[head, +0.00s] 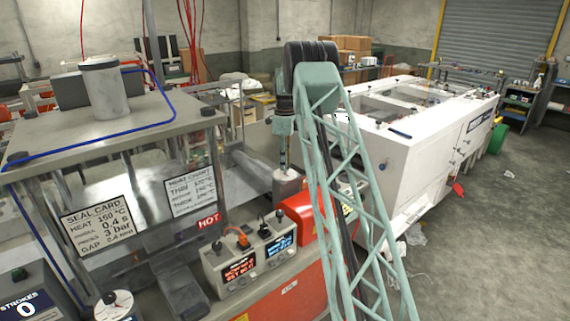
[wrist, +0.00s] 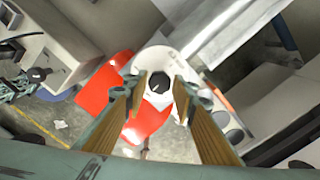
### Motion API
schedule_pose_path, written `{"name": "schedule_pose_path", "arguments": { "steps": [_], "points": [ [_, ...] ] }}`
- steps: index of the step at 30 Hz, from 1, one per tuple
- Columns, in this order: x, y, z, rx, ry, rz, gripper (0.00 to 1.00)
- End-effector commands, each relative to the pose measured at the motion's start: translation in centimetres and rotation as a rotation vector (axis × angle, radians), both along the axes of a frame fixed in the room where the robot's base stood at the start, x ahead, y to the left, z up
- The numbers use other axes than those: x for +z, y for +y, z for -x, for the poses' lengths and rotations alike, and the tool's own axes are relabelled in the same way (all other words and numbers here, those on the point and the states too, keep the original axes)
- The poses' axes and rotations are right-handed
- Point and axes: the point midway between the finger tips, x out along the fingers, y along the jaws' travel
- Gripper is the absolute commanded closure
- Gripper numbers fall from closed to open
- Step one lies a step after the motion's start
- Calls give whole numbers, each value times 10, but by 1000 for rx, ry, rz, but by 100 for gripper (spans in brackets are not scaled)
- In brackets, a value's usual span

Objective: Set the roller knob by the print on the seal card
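The seal card (head: 100,222) hangs on the press frame at left in the head view. It reads HEAT 150 °C, 0.4 s, 3 bar and a small gap line that is hard to read. My gripper (head: 284,164) points down above a grey cylindrical housing (head: 287,187) beside the red cover. In the wrist view my gripper (wrist: 160,86) is open, its fingertips on either side of a dark round knob (wrist: 159,83) with a light pointer mark. Gaps show between knob and fingers. Whether this is the roller knob, I cannot tell; no label is legible.
A control box (head: 250,262) with red and blue displays and several knobs stands in front of the press. A second card (head: 191,191) and a HOT sign (head: 208,221) are nearby. A red cover (head: 300,214) adjoins the housing. A gauge (head: 114,304) stands front left.

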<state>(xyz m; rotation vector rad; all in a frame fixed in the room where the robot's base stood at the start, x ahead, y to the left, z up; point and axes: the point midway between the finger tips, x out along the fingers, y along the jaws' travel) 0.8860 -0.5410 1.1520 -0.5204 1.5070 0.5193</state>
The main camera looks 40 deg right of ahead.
Motion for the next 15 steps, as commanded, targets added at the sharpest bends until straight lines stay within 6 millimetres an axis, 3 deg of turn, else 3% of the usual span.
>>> {"name": "schedule_pose_path", "arguments": {
  "steps": [3, 15],
  "points": [
    [0, 0, 0, 0, 0, 0, 65],
    [2, 0, 0, 1, 0, 0, 65]
  ]
}}
